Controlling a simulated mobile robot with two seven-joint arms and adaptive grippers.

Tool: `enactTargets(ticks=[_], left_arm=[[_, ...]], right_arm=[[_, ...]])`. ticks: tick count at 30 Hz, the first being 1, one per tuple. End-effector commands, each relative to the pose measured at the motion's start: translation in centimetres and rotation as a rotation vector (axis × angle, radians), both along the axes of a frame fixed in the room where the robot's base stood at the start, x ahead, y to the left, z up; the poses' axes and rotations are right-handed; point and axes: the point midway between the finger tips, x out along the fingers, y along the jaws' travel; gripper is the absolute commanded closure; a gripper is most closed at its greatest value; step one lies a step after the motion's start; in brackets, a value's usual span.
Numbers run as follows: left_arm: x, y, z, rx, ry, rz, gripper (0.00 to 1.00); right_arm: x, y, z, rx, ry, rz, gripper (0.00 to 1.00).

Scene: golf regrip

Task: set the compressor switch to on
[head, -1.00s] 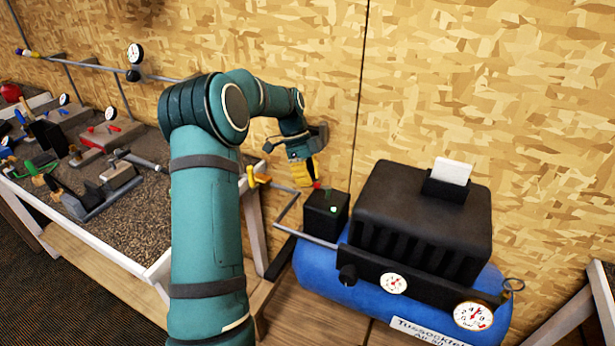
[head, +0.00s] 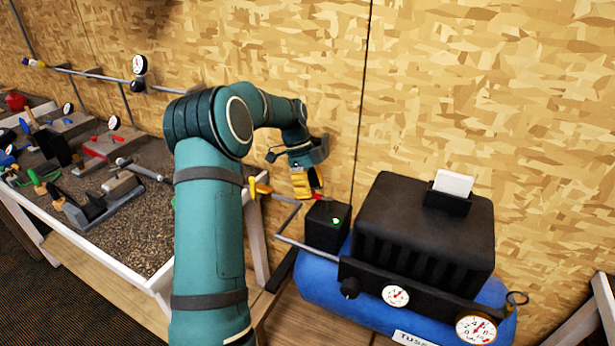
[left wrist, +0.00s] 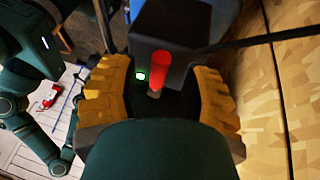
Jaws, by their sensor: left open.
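In the head view the fingers partly hide the lever. My right gripper is not in view.
The black motor cover (head: 425,235) and dials (head: 476,328) are right of the switch box. The chipboard wall (head: 480,90) is close behind. A gravel-filled bench (head: 150,235) with several fittings stands left.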

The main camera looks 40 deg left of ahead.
Motion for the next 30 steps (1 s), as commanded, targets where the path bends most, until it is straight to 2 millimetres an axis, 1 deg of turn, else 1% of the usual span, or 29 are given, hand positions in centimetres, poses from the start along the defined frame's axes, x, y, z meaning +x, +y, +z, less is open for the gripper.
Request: enactTargets(ticks=[5, 9, 15, 22, 30], left_arm=[[0.2, 1.1, 2.3, 0.003, -0.004, 0.002, 0.53], [0.4, 2.4, 5.1, 0.003, -0.004, 0.002, 0.53], [0.7, 3.9, 8.4, 0.002, -0.003, 0.0, 0.53], [0.8, 4.7, 10.1, 0.0, 0.0, 0.0, 0.53], [0.7, 4.8, 10.5, 0.0, 0.001, 0.0, 0.53]], right_arm=[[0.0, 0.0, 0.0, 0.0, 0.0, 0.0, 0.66], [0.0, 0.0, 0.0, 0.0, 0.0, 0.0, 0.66], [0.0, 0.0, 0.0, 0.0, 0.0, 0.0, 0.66], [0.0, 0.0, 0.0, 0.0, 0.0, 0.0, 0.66], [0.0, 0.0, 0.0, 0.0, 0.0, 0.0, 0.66]])
